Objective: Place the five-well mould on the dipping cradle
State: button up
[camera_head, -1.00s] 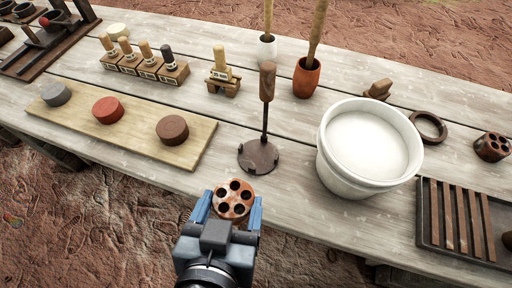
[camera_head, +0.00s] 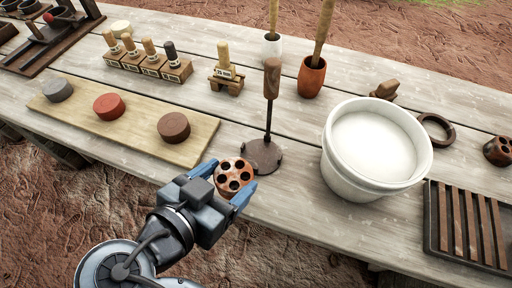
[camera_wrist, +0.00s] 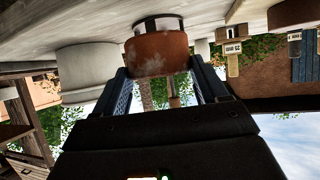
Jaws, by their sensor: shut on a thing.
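The five-well mould (camera_head: 234,176), a mottled reddish-brown cylinder with dark holes in its top, is upright between the fingers of my gripper (camera_head: 229,179). My gripper is shut on it, and the mould's side also shows between the fingers in the wrist view (camera_wrist: 160,56). The dipping cradle (camera_head: 262,156) is a dark round plate with small prongs and an upright wooden-handled rod, standing on the table. The mould is just in front and left of the plate in the head view. I cannot tell the gap between them, or the mould's height.
A white bucket of pale liquid (camera_head: 375,150) stands right of the cradle. A board with three discs (camera_head: 130,130) lies to the left. A slatted dark rack (camera_head: 433,215) and a similar holed brown cylinder (camera_head: 498,150) are at the right. Bare table lies in front of the bucket.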

jog(key=w+d, duration=0.1)
jog(key=w, duration=0.1)
jog(key=w+d, duration=0.2)
jog(key=w, duration=0.1)
jog(key=w+d+p, duration=0.1)
jog(key=w, duration=0.2)
jog(key=shift+d, duration=0.4)
jog(key=shift+w+f+p, duration=0.1)
jog(key=shift+f+p, duration=0.2)
jog(key=shift+f, duration=1.45)
jog(key=o, duration=1.2)
jog(key=shift+f, duration=0.1)
jog(key=shift+r, duration=0.2)
jog(key=v, duration=1.2)
jog(key=shift+f+b, duration=0.15)
jog(key=shift+b, duration=0.25)
